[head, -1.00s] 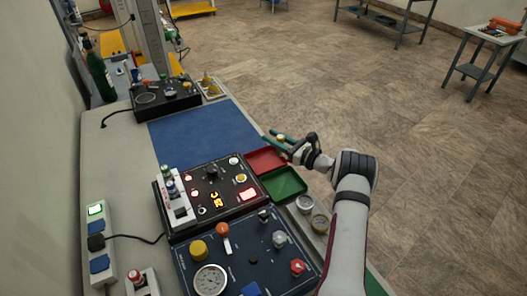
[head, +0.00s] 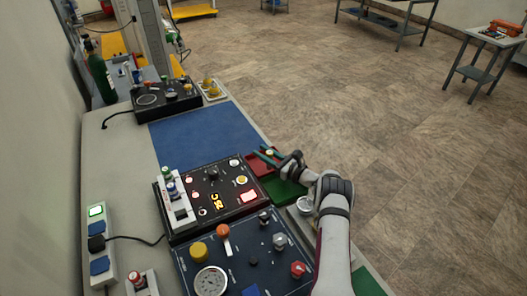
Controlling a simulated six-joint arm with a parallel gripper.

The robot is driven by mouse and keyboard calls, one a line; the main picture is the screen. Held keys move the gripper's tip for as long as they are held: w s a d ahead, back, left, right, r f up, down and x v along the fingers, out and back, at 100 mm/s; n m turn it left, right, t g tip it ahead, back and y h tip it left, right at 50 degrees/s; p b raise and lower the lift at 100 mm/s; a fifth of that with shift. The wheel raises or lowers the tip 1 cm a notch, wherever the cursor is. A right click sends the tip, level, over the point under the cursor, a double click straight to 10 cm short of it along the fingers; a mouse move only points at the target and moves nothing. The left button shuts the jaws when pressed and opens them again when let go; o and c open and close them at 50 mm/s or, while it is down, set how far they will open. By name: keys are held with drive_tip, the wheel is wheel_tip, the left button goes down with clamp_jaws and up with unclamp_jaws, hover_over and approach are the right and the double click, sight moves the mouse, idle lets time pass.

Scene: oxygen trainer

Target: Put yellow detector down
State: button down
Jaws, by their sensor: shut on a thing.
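Most of the detector is hidden by the fingers. I cannot tell whether it touches the tray. The green tray (head: 284,192) lies just nearer than the red one, partly hidden by my arm.
A black panel with a lit display (head: 216,201) stands left of the trays. A blue panel (head: 247,257) is nearer. The blue mat (head: 205,137) beyond is clear. A rack with yellow-topped pieces (head: 212,96) stands at the far end. A round metal dish (head: 304,205) is beside my arm.

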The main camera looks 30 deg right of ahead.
drive_tip(key=c, duration=0.6)
unclamp_jaws()
drive_tip(key=shift+f, duration=0.1)
